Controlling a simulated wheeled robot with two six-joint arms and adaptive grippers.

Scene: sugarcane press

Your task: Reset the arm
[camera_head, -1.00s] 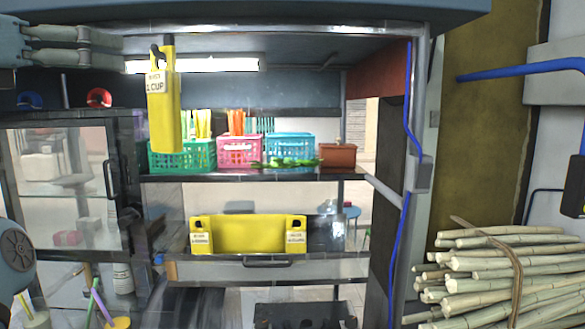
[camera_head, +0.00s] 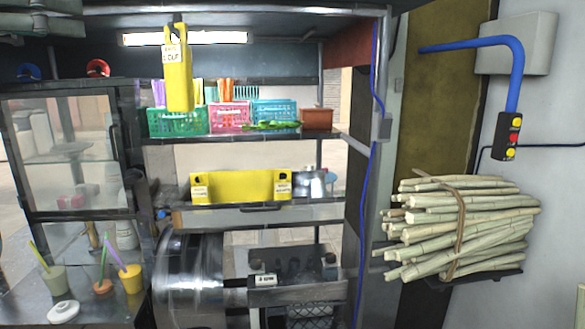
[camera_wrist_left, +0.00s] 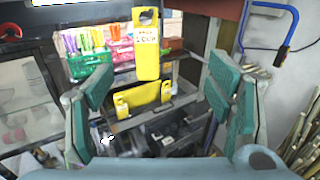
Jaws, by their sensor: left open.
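My left gripper (camera_head: 62,22) shows in part at the top left corner of the head view, raised in front of the stall. In the left wrist view my left gripper (camera_wrist_left: 163,102) has its two teal-padded fingers spread wide, with nothing held between them. Behind that gap are a hanging yellow cup sign (camera_wrist_left: 147,45) and a long yellow panel (camera_wrist_left: 143,98), both apart from the fingers. My right gripper is in neither view.
A shelf holds green (camera_head: 178,122), pink (camera_head: 229,118) and blue (camera_head: 274,112) baskets. A glass cabinet (camera_head: 70,150) and cups with straws are at left. Bundled sugarcane (camera_head: 460,225) and a button box (camera_head: 507,136) on a blue pipe are at right.

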